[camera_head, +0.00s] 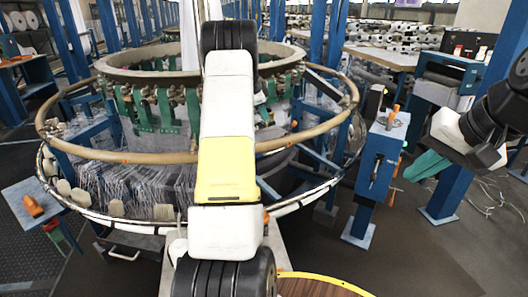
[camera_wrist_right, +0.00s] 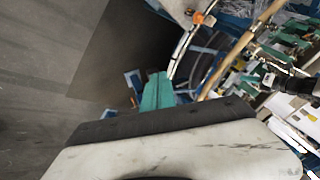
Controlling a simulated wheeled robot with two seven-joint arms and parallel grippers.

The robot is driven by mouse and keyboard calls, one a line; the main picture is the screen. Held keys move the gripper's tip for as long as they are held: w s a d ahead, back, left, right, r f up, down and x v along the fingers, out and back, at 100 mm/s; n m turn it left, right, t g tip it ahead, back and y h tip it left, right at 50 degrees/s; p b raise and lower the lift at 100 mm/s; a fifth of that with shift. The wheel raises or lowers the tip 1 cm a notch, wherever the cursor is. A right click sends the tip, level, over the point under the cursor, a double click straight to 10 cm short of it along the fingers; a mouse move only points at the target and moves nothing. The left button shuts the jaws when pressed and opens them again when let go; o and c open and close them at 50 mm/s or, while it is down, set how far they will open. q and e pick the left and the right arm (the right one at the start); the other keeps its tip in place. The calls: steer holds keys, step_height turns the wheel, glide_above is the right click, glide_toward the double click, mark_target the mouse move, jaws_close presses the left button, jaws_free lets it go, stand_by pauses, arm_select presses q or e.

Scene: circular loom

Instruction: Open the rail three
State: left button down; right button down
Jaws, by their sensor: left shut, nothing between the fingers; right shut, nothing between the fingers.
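The circular loom (camera_head: 140,115) stands left of centre in the head view, ringed by a tan rail (camera_head: 110,155) and a lower white-and-black rail (camera_head: 75,213). I cannot tell which rail is number three; no rail visibly stands open. My right gripper (camera_head: 428,166) has green fingers, shut and empty, right of the loom and the blue post. In the right wrist view these fingers (camera_wrist_right: 155,92) are together, with a curved white rail (camera_wrist_right: 181,55) and a tan rail (camera_wrist_right: 238,55) beyond. My left arm crosses the loom's middle; its gripper does not show.
A blue post (camera_head: 376,168) with an orange handle (camera_head: 392,117) stands between the loom and my right gripper. A blue stand (camera_head: 22,194) with an orange part is at the left. Dark floor (camera_head: 420,265) is clear at the lower right. Spool-laden tables (camera_head: 380,50) stand behind.

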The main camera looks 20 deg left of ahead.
steer(key=w+a+f+m+g+y, duration=0.25)
steer(key=w+a+f, duration=0.2)
steer(key=a, duration=0.55)
steer(key=w+a+f+m+g+y, duration=0.2)
steer(key=w+a+f+m+y, duration=0.15)
steer(key=w+a, duration=0.45)
steer(key=w+a+f+m+g+y, duration=0.25)
steer(key=w+a+f, duration=0.2)
steer(key=a, duration=0.75)
steer(key=w+a+f+m+t+y, duration=0.2)
steer(key=w+a+f+m+t, duration=0.1)
steer(key=a+f+m, duration=0.55)
steer(key=w+a+f+m+t+y, duration=0.25)
steer(key=a+f+m, duration=0.25)
steer(key=f, duration=0.7)
steer(key=w+a+r, duration=0.1)
steer(key=a, duration=0.4)
steer(key=w+a+r, duration=0.1)
steer(key=a+r, duration=0.1)
steer(key=a, duration=0.3)
steer(key=shift+w+a+r, duration=0.25)
steer(key=shift+w+a, duration=0.1)
steer(key=shift+a, duration=0.05)
